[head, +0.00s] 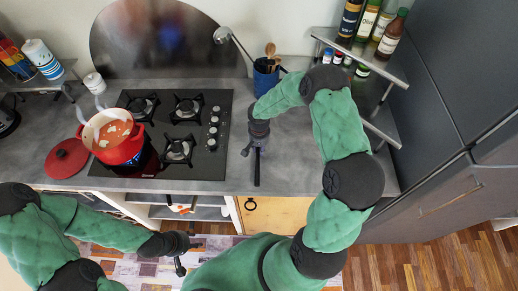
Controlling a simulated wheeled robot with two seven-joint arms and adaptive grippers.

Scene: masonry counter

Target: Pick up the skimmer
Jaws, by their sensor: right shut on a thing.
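My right gripper (256,146) is low over the grey counter, between the hob and the right-hand shelf. It is shut on a narrow dark bar (257,172) that looks like the handle of the skimmer and points toward the counter's front edge. The far end of this utensil is hidden by my gripper and arm, and I cannot tell whether it touches the counter. My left gripper (187,251) is below the counter front, over the patterned rug, with its fingers apart and empty.
A blue crock (265,83) behind my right gripper holds wooden utensils and a long-handled metal one (223,36). A red pot (112,137) stands on the hob (207,153), its lid (67,158) to the left. Bottles stand on the corner shelf (385,68). Counter right of the hob is largely clear.

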